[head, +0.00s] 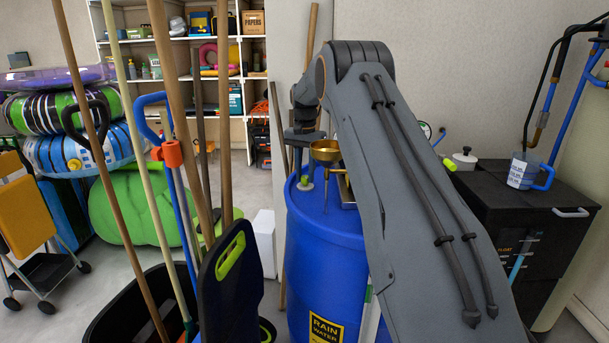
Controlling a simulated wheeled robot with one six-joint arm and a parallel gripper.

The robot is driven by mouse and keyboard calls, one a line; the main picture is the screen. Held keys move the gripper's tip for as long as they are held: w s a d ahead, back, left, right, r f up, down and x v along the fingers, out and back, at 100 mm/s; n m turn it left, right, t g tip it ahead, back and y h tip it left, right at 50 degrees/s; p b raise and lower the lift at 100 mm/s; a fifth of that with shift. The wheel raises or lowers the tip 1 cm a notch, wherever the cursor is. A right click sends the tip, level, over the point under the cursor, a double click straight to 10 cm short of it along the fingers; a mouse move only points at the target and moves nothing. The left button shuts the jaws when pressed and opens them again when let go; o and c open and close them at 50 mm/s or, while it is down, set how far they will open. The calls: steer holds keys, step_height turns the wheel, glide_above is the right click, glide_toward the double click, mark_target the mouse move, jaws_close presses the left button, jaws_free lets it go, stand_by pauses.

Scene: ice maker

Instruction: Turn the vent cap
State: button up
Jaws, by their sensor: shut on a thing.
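A blue rain-water barrel (325,235) stands in the middle of the head view. A small pale green cap (305,186), which looks like the vent cap, sits on the left of its top. My gripper (301,172) points down from the wrist and is shut at the cap, just left of a brass funnel. The fingertips are small and dark here, so their exact hold on the cap is hard to see. My forearm hides the right part of the barrel top.
The brass funnel (326,151) stands close beside my gripper. Several long handles and a black bin (130,310) crowd the left front. A black cabinet (520,190) at right carries a mug (517,174) and a white lidded pot (465,160). Shelves (245,60) stand behind.

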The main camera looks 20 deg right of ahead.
steer(key=n, duration=0.3)
steer(key=shift+d+n, duration=0.1)
steer(key=shift+n, duration=0.3)
steer(key=n, duration=0.3)
steer(key=shift+r+n+b, duration=0.1)
steer(key=shift+n+b, duration=0.2)
steer(key=shift+b, duration=0.1)
steer(key=n, duration=0.3)
steer(key=shift+n, duration=0.3)
steer(key=shift+w+n, duration=0.1)
steer(key=shift+n, duration=1.7)
steer(key=o, duration=1.1)
steer(key=shift+c, duration=0.2)
